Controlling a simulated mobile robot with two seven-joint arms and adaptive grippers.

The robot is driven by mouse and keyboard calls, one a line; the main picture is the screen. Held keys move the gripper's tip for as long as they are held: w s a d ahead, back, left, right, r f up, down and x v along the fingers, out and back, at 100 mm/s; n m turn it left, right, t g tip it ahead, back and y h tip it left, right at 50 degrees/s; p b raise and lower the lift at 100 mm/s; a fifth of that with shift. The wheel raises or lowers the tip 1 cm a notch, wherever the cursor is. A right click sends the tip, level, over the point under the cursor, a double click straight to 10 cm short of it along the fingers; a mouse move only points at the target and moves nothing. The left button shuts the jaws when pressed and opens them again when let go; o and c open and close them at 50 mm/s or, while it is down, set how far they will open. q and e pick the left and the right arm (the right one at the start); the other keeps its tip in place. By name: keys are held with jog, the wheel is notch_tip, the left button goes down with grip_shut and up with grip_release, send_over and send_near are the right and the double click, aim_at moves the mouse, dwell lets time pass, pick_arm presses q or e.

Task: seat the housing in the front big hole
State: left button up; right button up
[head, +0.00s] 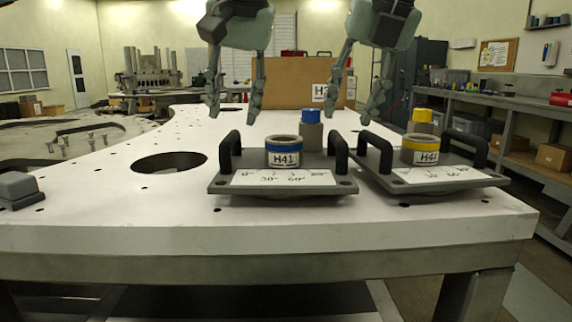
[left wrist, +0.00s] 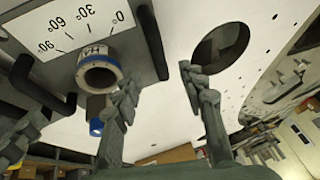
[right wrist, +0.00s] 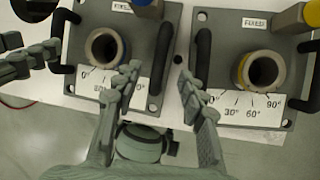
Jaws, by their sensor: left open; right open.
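Two grey plate housings with black handles and angle scales rest on the white table. One (head: 285,188) has a blue-banded H41 ring (head: 284,151) and a blue-capped post (head: 311,128). The other (head: 440,180) has a yellow-banded H41 ring (head: 421,150). A big round hole (head: 168,162) lies open left of the blue one; it also shows in the left wrist view (left wrist: 222,45). My left gripper (head: 233,112) is open and empty above the blue housing's left handle (head: 230,150). My right gripper (head: 350,112) is open and empty above the two neighbouring handles (right wrist: 160,57).
A grey block (head: 17,190) sits at the table's left edge. A cardboard box (head: 290,82) stands behind the housings. The two housings stand close side by side near the front edge. The table around the big hole is clear.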

aim_at(231, 133)
pick_arm(q)
jog(key=x, duration=0.7)
jog(key=shift+w+f, duration=0.1)
pick_arm(e)
jog(key=x, duration=0.7)
jog(key=shift+w+f, duration=0.1)
pick_arm(q)
grip_shut()
pick_arm(e)
grip_shut()
pick_arm(q)
jog(key=shift+w+r, duration=0.1)
jog(key=shift+r, duration=0.15)
pick_arm(e)
jog(key=shift+w+r, duration=0.1)
jog(key=shift+r, duration=0.25)
